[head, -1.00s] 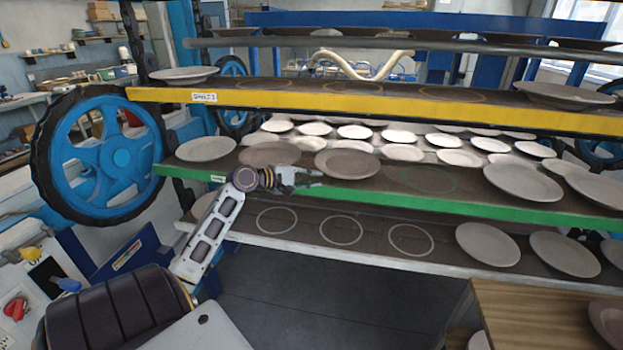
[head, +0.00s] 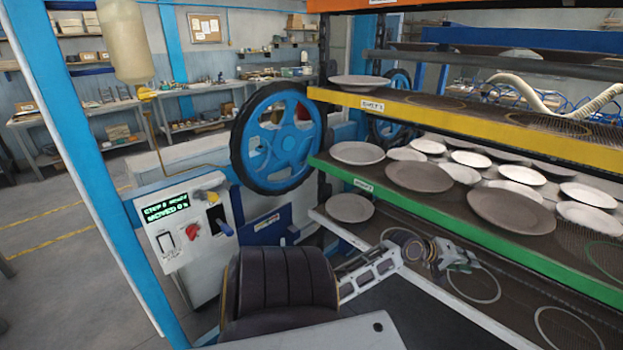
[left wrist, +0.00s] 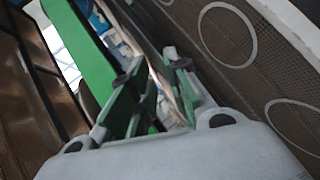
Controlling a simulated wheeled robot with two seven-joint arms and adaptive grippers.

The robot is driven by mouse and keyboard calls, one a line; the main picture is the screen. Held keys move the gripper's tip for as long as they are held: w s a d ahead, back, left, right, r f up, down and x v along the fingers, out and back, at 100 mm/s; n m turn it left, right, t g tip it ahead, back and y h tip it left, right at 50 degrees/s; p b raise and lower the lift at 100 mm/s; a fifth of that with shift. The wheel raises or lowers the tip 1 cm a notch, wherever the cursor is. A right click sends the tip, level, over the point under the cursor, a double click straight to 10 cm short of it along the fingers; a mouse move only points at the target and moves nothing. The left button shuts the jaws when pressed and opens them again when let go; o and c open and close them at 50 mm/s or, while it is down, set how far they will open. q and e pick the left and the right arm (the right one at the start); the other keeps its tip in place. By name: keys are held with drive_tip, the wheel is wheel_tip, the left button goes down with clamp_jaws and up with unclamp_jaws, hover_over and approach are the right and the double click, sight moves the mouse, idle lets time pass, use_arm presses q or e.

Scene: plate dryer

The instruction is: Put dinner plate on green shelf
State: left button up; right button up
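The green shelf (head: 462,226) runs from centre to lower right in the head view. Several plates lie on it: a pale one (head: 358,153) at its left end, a brown-grey one (head: 419,176) and a larger one (head: 511,211). An empty green ring (head: 606,259) shows on it at the right edge. I cannot tell which plate is the task's dinner plate. My left gripper (head: 466,260) is below the green shelf's edge, over the lower shelf. In the left wrist view its fingers (left wrist: 155,78) are apart with no plate between them. My right gripper is out of view.
The white-edged lower shelf (head: 432,292) holds a plate (head: 349,208) at its left end and has empty white rings (head: 473,284). A yellow-edged shelf (head: 455,116) is above. A blue wheel (head: 275,138) and a control panel (head: 183,232) stand left.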

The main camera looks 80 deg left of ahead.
use_arm(q)
drive_tip(key=s+d+f+m+g+y, duration=0.1)
drive_tip(key=s+d+f+m+g, duration=0.2)
drive_tip(key=f, duration=1)
drive_tip(key=s+d+f+m+g, duration=0.15)
drive_tip(key=s+d+f, duration=0.35)
drive_tip(key=f, duration=0.9)
drive_tip(key=s+d+f+m+g+y, duration=0.1)
drive_tip(key=s+d+f+m, duration=0.3)
drive_tip(key=f, duration=0.9)
drive_tip(key=s+d+f+m+g, duration=0.3)
drive_tip(key=s+f, duration=1.2)
drive_tip(key=s, duration=0.1)
drive_tip(key=s+d+f+m+g, duration=0.2)
drive_tip(key=s+d+f, duration=0.1)
drive_tip(key=s, duration=0.8)
drive_tip(key=s+d+f+m+g, duration=0.1)
drive_tip(key=s+f, duration=0.4)
drive_tip(key=s, duration=0.7)
drive_tip(key=shift+d+f+m+g, duration=0.3)
drive_tip(key=shift+d+m+g, duration=0.05)
drive_tip(key=shift+d+m, duration=0.6)
